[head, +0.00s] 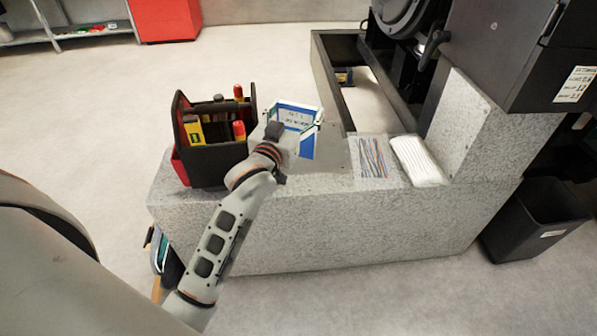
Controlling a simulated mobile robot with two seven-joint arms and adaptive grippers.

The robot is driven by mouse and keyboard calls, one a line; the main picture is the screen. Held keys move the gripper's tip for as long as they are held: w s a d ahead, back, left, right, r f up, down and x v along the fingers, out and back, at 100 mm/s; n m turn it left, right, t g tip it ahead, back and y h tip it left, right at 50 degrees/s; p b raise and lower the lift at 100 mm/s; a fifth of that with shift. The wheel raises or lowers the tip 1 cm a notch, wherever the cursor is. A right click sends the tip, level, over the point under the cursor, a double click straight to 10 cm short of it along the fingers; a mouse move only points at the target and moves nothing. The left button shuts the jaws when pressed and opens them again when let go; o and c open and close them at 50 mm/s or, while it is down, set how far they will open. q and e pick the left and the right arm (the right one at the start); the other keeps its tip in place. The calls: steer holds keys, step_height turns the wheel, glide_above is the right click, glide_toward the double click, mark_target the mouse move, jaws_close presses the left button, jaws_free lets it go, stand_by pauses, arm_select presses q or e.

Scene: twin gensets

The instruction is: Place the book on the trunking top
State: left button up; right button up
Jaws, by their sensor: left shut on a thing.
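The book (297,117), with a white face and blue border, is held tilted in my left gripper (291,126). The gripper is shut on it, and my wrist hides part of the lower side. A blue and white patch shows just below the held book; I cannot tell whether it is the same book. The grey speckled trunking top (334,163) lies beneath and around the gripper. I cannot tell whether the book touches it. My right gripper is not in view.
A black tool carrier (210,165) with tools stands left of the book. A picture sheet of coloured wires (373,158) and a white ribbed pad (418,160) lie to the right. Black machinery (400,60) rises behind. A dark bin (535,222) stands on the floor at right.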

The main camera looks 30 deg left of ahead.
arm_select(q)
steer(key=w+a+r+y+b, duration=0.1)
steer(key=w+a, duration=0.2)
steer(key=w, duration=0.3)
step_height(320, 180, down, 19)
steer(key=b, duration=0.7)
steer(key=shift+d+n, duration=0.25)
steer(key=shift+n, duration=0.15)
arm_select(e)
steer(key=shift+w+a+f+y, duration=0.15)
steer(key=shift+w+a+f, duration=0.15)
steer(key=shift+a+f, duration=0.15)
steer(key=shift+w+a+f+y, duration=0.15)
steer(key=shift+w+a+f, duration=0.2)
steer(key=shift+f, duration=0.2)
arm_select(q)
steer(key=o, duration=1.6)
steer(key=shift+s+f+b, duration=0.1)
steer(key=shift+f+b, duration=0.15)
steer(key=shift+b, duration=0.05)
steer(key=shift+o, duration=0.2)
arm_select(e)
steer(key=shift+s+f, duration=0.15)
